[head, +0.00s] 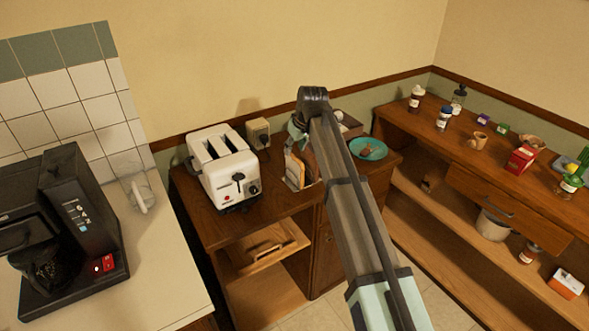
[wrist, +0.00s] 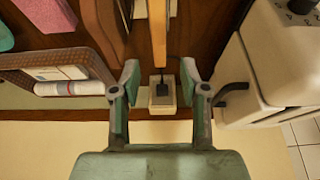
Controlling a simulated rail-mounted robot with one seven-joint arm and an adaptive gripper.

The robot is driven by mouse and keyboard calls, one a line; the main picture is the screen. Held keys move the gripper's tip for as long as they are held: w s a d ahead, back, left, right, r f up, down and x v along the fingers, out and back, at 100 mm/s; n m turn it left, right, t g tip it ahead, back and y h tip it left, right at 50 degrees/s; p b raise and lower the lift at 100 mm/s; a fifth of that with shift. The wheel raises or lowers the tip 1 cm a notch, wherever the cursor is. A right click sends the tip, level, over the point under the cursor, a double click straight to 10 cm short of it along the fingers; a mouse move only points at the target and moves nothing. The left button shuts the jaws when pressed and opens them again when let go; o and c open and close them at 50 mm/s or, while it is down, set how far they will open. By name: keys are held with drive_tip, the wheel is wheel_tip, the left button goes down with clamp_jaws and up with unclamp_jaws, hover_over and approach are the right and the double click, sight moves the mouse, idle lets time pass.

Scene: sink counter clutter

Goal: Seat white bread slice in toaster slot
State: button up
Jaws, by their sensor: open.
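The white bread slice (head: 293,172) stands upright on the wooden cabinet, right of the white toaster (head: 222,168). In the wrist view the slice (wrist: 158,35) shows edge-on as a narrow tan strip. My gripper (wrist: 159,72) is open, with one fingertip on each side of the strip's near end and a gap on both sides. In the head view my arm hides most of the gripper.
A cream outlet box (head: 258,133) with a plug is behind the toaster. Darker brown bread (wrist: 92,35) stands left of the slice, beside a woven basket (wrist: 90,87). A teal plate (head: 368,149) is farther right. A coffee maker (head: 75,230) stands on the left counter.

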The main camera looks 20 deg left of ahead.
sight(292, 155)
drive_tip(key=shift+p+x, duration=1.2)
drive_tip(key=shift+x, duration=1.4)
clamp_jaws()
